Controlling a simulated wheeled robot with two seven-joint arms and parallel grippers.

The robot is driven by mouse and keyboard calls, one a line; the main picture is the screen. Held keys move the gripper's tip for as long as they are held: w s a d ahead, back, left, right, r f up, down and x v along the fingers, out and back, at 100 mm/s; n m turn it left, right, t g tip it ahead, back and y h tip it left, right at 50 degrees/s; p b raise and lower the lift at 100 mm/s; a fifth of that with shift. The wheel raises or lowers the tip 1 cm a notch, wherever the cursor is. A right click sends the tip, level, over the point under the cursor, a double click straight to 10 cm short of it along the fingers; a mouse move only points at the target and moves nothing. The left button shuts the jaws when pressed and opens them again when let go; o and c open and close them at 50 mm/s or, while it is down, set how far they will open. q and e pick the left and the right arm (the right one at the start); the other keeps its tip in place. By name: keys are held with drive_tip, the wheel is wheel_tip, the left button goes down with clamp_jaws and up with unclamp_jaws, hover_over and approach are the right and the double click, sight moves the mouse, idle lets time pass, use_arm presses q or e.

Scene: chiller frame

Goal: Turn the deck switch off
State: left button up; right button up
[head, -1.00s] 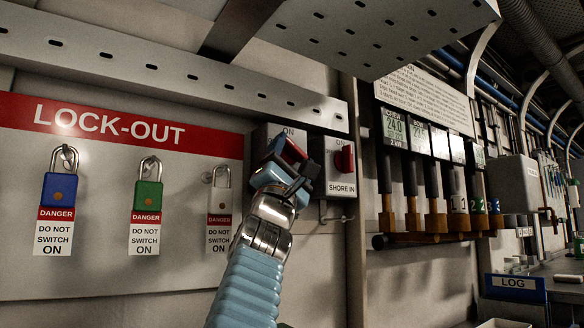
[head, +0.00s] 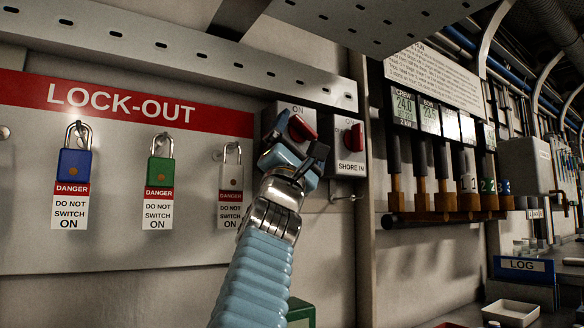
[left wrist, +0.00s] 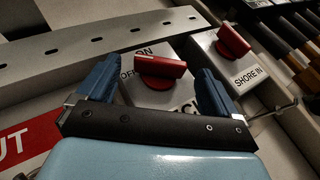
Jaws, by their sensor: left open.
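The deck switch is taken to be the left grey switch box (head: 273,119), with a red knob (head: 302,128). Its name label is mostly covered by my gripper. In the left wrist view the red knob (left wrist: 160,68) lies between my blue fingers, its grip slanting slightly, with ON above and OFF at left. My left gripper (head: 296,153) is open just in front of and below the knob; the wrist view shows its fingers (left wrist: 157,85) apart on both sides, with no clear contact. My right gripper is not in view.
The SHORE IN switch box (head: 350,168) with its own red knob stands close on the right. A lock-out board (head: 110,215) with blue, green and white padlocks is at left. A slotted metal rail (head: 190,55) runs above. Several levers (head: 420,175) are further right.

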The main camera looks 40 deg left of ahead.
use_arm(q)
drive_tip(key=b+v, duration=0.6)
drive_tip(key=v, duration=0.6)
drive_tip(key=shift+s, duration=0.15)
drive_tip(key=shift+f, duration=0.15)
